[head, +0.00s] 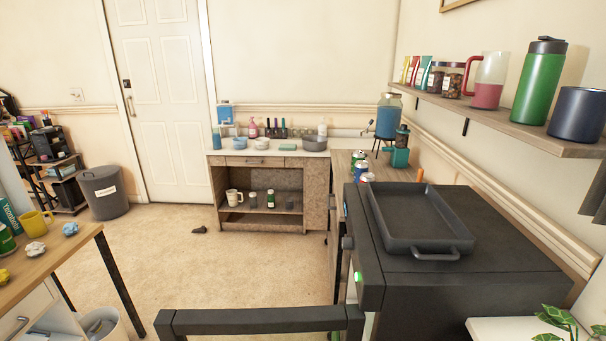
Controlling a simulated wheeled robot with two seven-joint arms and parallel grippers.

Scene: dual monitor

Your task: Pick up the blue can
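A small blue can (361,169) stands on the wooden counter (341,186) to the right of the middle in the head view. Neither of my grippers shows in the head view.
A black appliance (470,275) with a dark tray (450,243) on top stands between me and the counter. A dark bar frame (260,319) crosses the bottom. A wooden shelf (500,117) juts from the right wall.

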